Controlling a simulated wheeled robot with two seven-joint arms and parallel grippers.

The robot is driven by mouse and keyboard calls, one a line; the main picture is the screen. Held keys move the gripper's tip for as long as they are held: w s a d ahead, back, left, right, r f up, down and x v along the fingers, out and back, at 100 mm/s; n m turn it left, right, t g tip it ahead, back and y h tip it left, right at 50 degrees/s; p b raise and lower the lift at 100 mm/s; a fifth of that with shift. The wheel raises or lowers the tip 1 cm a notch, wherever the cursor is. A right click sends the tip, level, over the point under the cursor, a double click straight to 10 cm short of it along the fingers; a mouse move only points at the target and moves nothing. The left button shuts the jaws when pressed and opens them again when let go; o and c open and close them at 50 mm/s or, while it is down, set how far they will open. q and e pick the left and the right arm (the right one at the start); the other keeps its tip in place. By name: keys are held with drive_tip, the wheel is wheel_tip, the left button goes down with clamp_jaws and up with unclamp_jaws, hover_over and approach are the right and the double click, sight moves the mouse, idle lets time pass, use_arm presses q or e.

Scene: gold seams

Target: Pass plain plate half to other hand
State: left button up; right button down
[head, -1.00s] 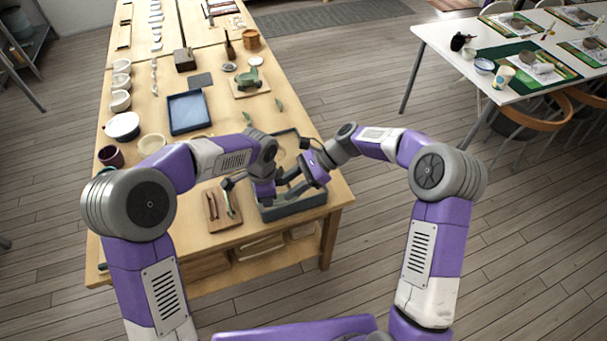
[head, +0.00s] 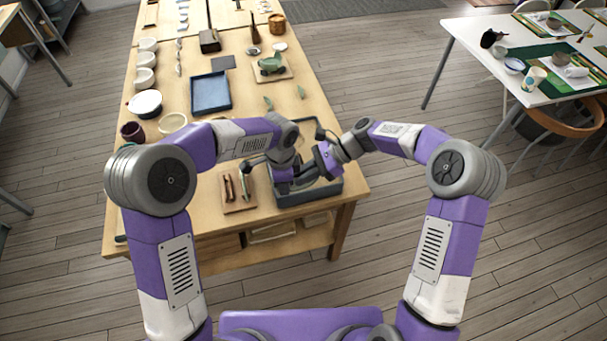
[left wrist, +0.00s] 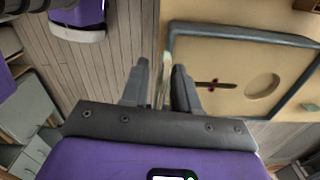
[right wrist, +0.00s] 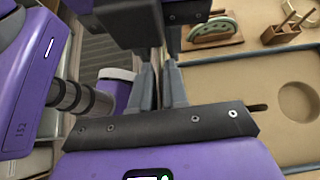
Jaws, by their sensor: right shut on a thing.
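My right gripper (right wrist: 160,85) is shut on a thin thing, seen edge-on and mostly hidden, which I take to be the plain plate half. In the left wrist view the plate half (left wrist: 162,82) shows as a thin pale edge between the fingers of my left gripper (left wrist: 160,88). Those left fingers stand apart, one on each side of the edge, with a gap showing. In the head view the left gripper (head: 287,187) and right gripper (head: 312,178) are close together over the grey-rimmed tray (head: 336,188); the plate half cannot be made out there.
The tray's sandy floor with a round recess (left wrist: 262,86) shows in the left wrist view. A small board with tools (head: 238,192) lies left of the tray. A blue tray (head: 210,92), bowls and a green piece on a board (head: 270,66) stand farther back.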

use_arm(q)
drive_tip(key=shift+o, duration=1.1)
wheel_tip(320, 180, up, 12)
drive_tip(key=s+a+f+n+h, duration=0.1)
drive_tip(key=s+a+f+n, duration=0.1)
drive_tip(key=s+f+n, duration=0.4)
drive_tip(key=s+a+f+n+h, duration=0.1)
drive_tip(key=s+f+n, duration=0.6)
drive_tip(key=f, duration=0.9)
drive_tip(key=s+a+f+n+h, duration=0.2)
drive_tip(key=s+f+n, duration=0.4)
drive_tip(key=f, duration=0.6)
drive_tip(key=shift+s+a+n+t, duration=0.3)
drive_tip(key=shift+s+a, duration=0.15)
drive_tip(key=shift+s, duration=0.3)
